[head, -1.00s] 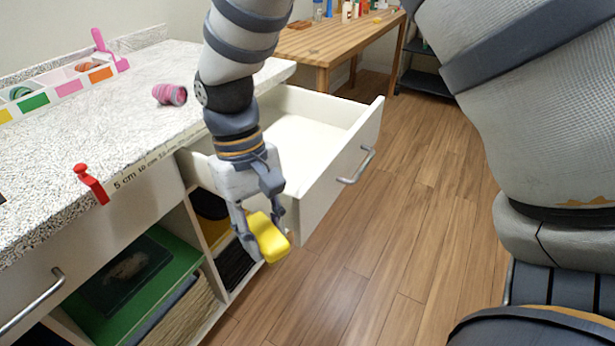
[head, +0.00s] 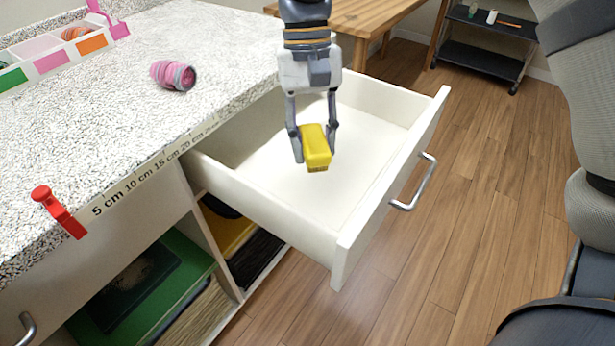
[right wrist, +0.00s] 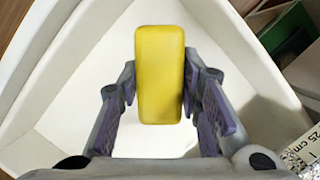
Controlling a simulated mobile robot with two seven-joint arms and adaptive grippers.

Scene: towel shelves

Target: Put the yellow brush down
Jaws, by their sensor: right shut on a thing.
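The yellow brush (head: 316,147) is a yellow block held between the fingers of my right gripper (head: 313,140). It hangs over the inside of the open white drawer (head: 250,196), which is otherwise empty. In the right wrist view the brush (right wrist: 160,75) stands lengthwise between the two fingertips of the gripper (right wrist: 160,88), with the drawer's pale floor and walls behind it. Whether it touches the drawer floor I cannot tell. My left gripper does not show.
A speckled counter (head: 130,110) carries a pink roll (head: 173,75), a red clamp (head: 58,211) and a divided tray (head: 50,56). Below it are shelves with a green folder (head: 190,262). A wooden table (head: 365,15) and a dark rack (head: 480,60) stand behind.

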